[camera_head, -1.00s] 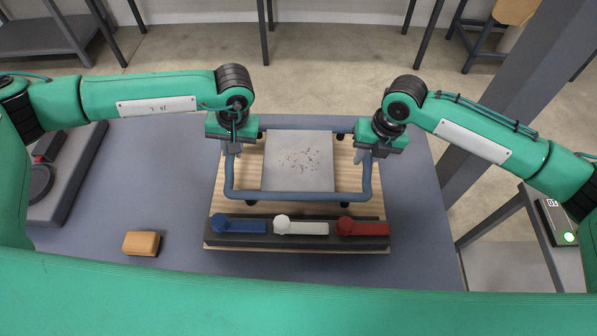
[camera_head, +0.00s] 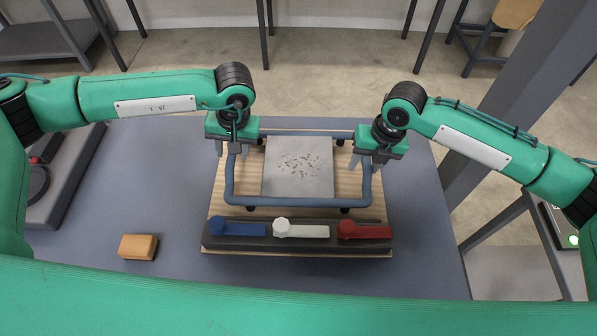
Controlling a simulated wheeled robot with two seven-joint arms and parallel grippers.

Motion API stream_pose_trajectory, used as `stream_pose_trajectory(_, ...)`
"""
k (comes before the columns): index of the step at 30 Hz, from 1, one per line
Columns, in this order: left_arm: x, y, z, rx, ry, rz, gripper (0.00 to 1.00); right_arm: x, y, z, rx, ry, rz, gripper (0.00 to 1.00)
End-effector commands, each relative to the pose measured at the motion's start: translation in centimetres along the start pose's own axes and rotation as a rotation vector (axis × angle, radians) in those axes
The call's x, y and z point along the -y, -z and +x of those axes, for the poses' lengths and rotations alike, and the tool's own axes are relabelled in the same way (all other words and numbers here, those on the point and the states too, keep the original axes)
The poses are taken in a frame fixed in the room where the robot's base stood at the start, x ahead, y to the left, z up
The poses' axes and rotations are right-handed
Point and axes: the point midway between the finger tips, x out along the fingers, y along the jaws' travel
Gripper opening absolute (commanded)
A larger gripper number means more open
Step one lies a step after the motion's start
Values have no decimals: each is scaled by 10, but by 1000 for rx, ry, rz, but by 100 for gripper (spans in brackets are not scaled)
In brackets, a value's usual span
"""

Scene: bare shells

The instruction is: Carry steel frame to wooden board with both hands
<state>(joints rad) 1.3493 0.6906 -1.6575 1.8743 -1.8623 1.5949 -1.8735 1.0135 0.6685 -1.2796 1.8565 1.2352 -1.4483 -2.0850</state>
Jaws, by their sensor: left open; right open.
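The blue-grey steel frame (camera_head: 298,202) is a rounded rectangle of tube lying over the wooden board (camera_head: 215,208) in the middle of the table. A grey speckled plate (camera_head: 298,168) shows inside the frame. My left gripper (camera_head: 232,150) is open at the frame's left side bar, with its fingers on either side of it. My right gripper (camera_head: 367,162) is open at the right side bar, its fingers also around the tube as far as I can see. The far bar is partly hidden by both grippers.
A dark strip on the board's near edge carries a blue lever (camera_head: 238,229), a white lever (camera_head: 302,230) and a red lever (camera_head: 364,230). An orange-brown block (camera_head: 138,247) lies at the left front.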

Motion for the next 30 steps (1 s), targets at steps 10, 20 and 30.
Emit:
stream_pose_trajectory(10, 0, 0, -74, -5, -1, 1, 41, 0, 0, 0, 0, 0, 0, 41)
stream_pose_trajectory(20, 0, 0, -102, -2, -1, 0, 41, 0, 0, -5, 1, 0, 0, 41)
stream_pose_trajectory(30, 0, 0, -102, -2, 0, 0, 41, 0, -1, -69, 4, 0, 0, 41)
